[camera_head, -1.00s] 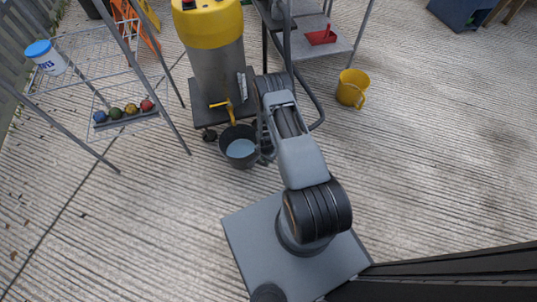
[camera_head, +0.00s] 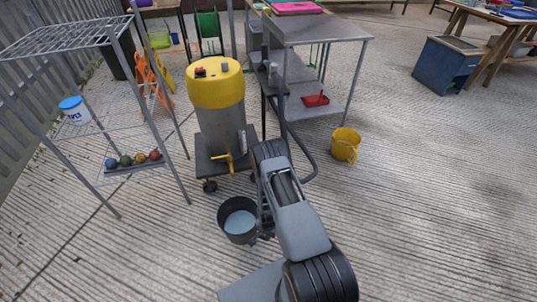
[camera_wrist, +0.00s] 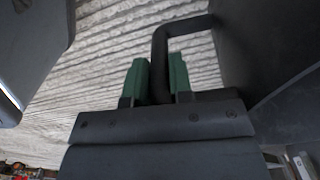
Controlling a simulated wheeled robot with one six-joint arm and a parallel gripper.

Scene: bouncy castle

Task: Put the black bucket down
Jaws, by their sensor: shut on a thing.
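The black bucket (camera_head: 228,232) is upright in the head view, just in front of the yellow-topped drum. It holds pale grey-blue liquid. My gripper (camera_head: 264,229) is at the bucket's right side, partly hidden by my arm. In the wrist view, the green fingertips of my gripper (camera_wrist: 157,78) are closed around the bucket's dark handle (camera_wrist: 184,27). The dark wall of the bucket (camera_wrist: 265,45) fills the upper right there. I cannot tell whether the bucket's base touches the ground.
The wheeled drum (camera_head: 221,125) with a yellow tap (camera_head: 229,160) stands behind the bucket. A wire rack (camera_head: 150,110) is at the left, a metal table (camera_head: 335,33) behind right. A yellow bucket (camera_head: 345,146) stands right. Ribbed concrete is clear at front left and right.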

